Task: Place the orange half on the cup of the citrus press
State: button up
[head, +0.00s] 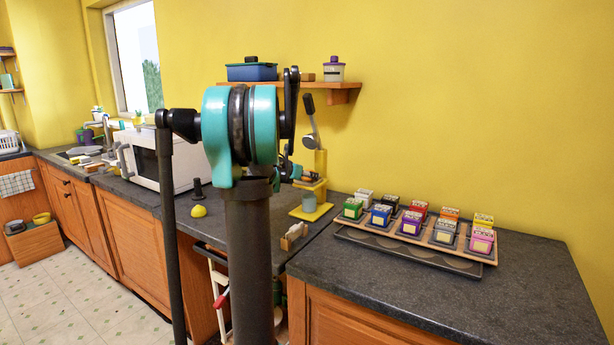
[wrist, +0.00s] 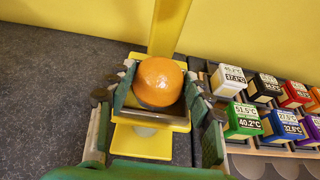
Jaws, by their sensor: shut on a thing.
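The orange half (wrist: 158,82) shows in the wrist view with its rounded side up, between the two fingers of my gripper (wrist: 160,88). The gripper is shut on it. The yellow citrus press (head: 320,165) stands on the counter by the wall, its grey-handled lever (head: 310,120) raised. In the wrist view the orange half is over the press's yellow holder (wrist: 180,123); the cup is hidden beneath it, and I cannot tell whether they touch. In the head view my arm hides much of the gripper, and the orange half cannot be made out.
A glass (head: 308,201) stands on the press's base. To the right, a tray (head: 437,250) holds several coloured, labelled blocks. A yellow fruit (head: 199,211) and a black mill (head: 197,188) are to the left. A shelf (head: 290,87) hangs above. The front right counter is clear.

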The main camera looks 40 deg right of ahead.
jog(key=shift+s+a+f, duration=0.15)
jog(key=shift+s+f, duration=0.05)
jog(key=shift+f, duration=0.35)
jog(key=o, duration=1.3)
jog(key=shift+f, duration=0.1)
jog(key=shift+w+a+r, duration=0.1)
jog(key=shift+w+r, duration=0.05)
jog(key=shift+r, duration=0.45)
jog(key=v, duration=1.2)
jog(key=s+a+f+m+y, duration=0.4)
jog(key=s+a+f+m, duration=0.2)
jog(key=a+f, duration=0.4)
jog(key=s+a+f+m+y, duration=0.4)
jog(key=s+a+f+m, duration=0.2)
jog(key=a, duration=1.3)
jog(key=s+a+f+m+y, duration=0.5)
jog(key=s+a+f+m, duration=0.2)
jog(key=a+f, duration=0.6)
jog(key=shift+a+f+m, duration=0.2)
jog(key=shift+a+m, duration=0.3)
jog(key=shift+m, duration=0.05)
jog(key=shift+a+f+m, duration=0.15)
jog(key=shift+a+m, duration=0.3)
jog(key=shift+m, duration=0.1)
